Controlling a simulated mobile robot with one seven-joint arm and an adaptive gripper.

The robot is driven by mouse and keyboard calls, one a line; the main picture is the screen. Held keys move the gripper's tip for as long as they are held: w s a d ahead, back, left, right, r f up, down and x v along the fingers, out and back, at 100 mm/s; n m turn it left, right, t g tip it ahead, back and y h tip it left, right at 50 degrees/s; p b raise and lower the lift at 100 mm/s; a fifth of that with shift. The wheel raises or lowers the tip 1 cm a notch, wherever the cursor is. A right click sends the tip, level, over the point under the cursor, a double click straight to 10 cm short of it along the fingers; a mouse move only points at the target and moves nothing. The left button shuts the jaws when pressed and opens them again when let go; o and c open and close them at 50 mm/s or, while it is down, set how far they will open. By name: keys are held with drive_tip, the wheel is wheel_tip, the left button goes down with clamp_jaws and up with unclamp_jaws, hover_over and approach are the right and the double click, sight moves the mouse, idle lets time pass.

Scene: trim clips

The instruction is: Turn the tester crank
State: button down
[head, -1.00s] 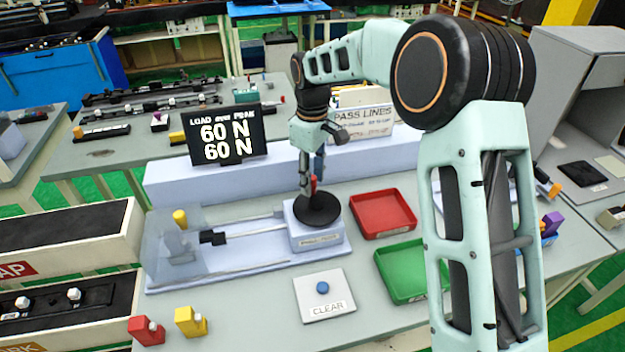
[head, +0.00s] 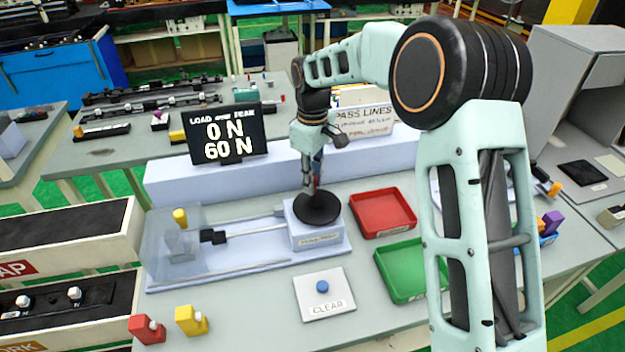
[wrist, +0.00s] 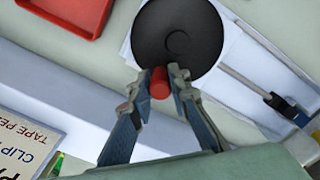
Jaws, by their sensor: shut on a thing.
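The tester crank is a black disc (head: 318,209) with a red handle, on the pale tester block (head: 312,239). In the wrist view the red handle (wrist: 159,84) stands between the fingers at the rim of the black disc (wrist: 185,40). My gripper (wrist: 160,76) is shut on this handle. In the head view my gripper (head: 310,188) points down over the back of the disc and hides the handle. The tester display (head: 229,134) reads "LOAD over PEAK", 0 N above 60 N.
A red tray (head: 383,213) and a green tray (head: 402,270) lie to the right of the tester. A CLEAR pad with a blue button (head: 322,287) is in front. A clear shield (head: 172,250) covers the tester's left end. Red and yellow clips (head: 191,322) stand at the front edge.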

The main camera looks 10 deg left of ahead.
sight(331, 196)
drive_tip(key=m, duration=0.1)
drive_tip(key=d+m, duration=0.1)
drive_tip(key=m, duration=0.1)
drive_tip(key=shift+w+d+m, duration=0.15)
drive_tip(key=shift+w+m, duration=0.05)
drive_tip(key=shift+m, duration=0.1)
drive_tip(key=m, duration=0.1)
drive_tip(key=d+m, duration=0.1)
drive_tip(key=shift+m+b, duration=0.3)
drive_tip(key=shift+b, duration=0.05)
drive_tip(key=m, duration=0.1)
drive_tip(key=d+m, duration=0.1)
drive_tip(key=m, duration=0.1)
drive_tip(key=shift+s+d, duration=0.15)
drive_tip(key=shift+s+d+m+b, duration=0.15)
drive_tip(key=shift+d+m+b, duration=0.1)
drive_tip(key=shift+m, duration=0.65)
drive_tip(key=shift+s+d+m+b, duration=0.15)
drive_tip(key=shift+d+m, duration=0.1)
drive_tip(key=shift+m, duration=0.65)
drive_tip(key=c, duration=1.8)
unclamp_jaws()
